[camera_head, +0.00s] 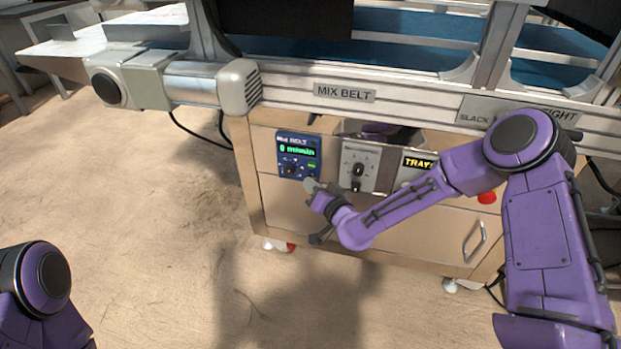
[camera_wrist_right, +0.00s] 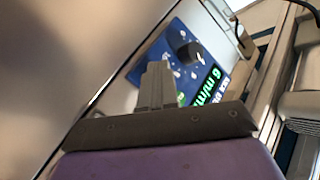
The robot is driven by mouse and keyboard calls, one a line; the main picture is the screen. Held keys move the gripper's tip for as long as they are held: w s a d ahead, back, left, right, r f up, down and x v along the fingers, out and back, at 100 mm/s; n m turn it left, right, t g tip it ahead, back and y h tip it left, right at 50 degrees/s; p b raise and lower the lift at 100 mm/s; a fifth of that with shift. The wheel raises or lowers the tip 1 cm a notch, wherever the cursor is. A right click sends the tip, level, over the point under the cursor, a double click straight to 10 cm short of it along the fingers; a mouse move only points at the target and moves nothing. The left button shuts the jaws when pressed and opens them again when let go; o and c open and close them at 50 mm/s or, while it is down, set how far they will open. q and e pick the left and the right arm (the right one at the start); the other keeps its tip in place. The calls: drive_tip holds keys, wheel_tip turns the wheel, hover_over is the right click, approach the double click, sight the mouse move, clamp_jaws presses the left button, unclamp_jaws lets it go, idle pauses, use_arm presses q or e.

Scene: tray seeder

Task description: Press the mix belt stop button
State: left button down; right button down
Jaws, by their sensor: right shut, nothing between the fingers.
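The blue mix belt panel (camera_head: 299,154) is set in the front of the wooden cabinet under the MIX BELT label (camera_head: 344,93). No stop button can be made out. My left gripper is out of view.
A grey knob box (camera_head: 359,165) and a box labelled TRAY (camera_head: 418,163) stand right of the panel. A red button (camera_head: 487,198) is further right. The conveyor frame (camera_head: 420,107) runs above. The floor in front is clear.

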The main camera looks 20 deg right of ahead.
drive_tip(key=shift+s+a, duration=0.3)
drive_tip(key=shift+s, duration=0.1)
drive_tip(key=s+a, duration=0.3)
drive_tip(key=s, duration=0.2)
drive_tip(key=shift+a, duration=0.2)
idle(0.7)
